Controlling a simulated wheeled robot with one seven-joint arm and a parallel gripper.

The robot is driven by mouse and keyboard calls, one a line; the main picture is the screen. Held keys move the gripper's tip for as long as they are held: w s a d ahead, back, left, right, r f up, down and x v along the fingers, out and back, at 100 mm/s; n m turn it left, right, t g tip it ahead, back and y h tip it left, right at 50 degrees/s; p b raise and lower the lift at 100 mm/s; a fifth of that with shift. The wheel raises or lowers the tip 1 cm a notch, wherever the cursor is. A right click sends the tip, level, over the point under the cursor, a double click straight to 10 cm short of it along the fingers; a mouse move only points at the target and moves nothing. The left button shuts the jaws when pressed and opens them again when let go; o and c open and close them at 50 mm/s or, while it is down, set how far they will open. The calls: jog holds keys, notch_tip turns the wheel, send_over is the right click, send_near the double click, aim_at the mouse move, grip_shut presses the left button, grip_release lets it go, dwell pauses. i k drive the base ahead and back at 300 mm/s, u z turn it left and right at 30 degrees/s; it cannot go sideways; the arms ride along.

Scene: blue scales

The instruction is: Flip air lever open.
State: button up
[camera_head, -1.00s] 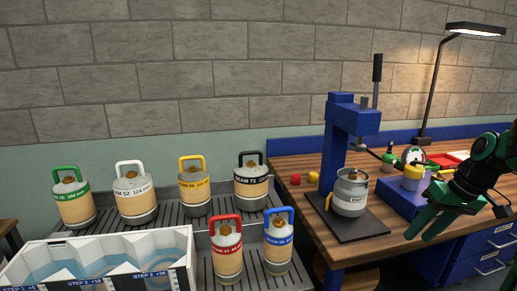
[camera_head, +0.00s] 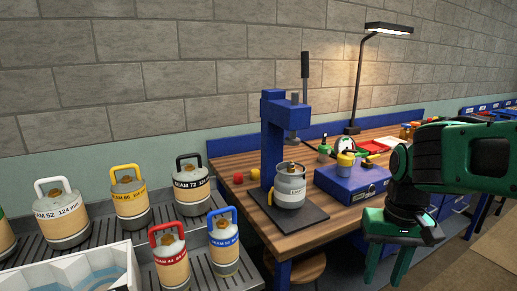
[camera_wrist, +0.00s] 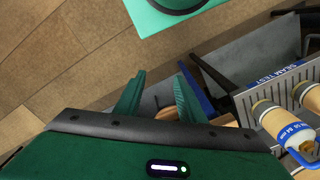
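No air lever can be made out with certainty. A blue box (camera_head: 350,186) on the bench carries a yellow and white cylinder (camera_head: 345,162). A round green-rimmed gauge (camera_head: 344,146) and small red and yellow parts are behind it, too small to read. My gripper (camera_head: 387,268) points down in front of the bench, to the right of the press, apart from everything. In the wrist view my gripper (camera_wrist: 160,98) has its two green fingers spread with nothing held between them.
A blue press (camera_head: 273,140) stands on the wooden bench with a grey canister (camera_head: 290,187) on its plate. Several handled canisters stand on the grey rack at left, beside a white tray (camera_head: 90,272). A lamp (camera_head: 388,29) rises behind. Floor at far right is clear.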

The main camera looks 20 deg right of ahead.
aim_at(367, 159)
jog(key=z, duration=1.2)
jog(key=k, duration=0.6)
jog(key=z, duration=0.25)
jog(key=i, duration=1.55)
jog(key=u, duration=0.45)
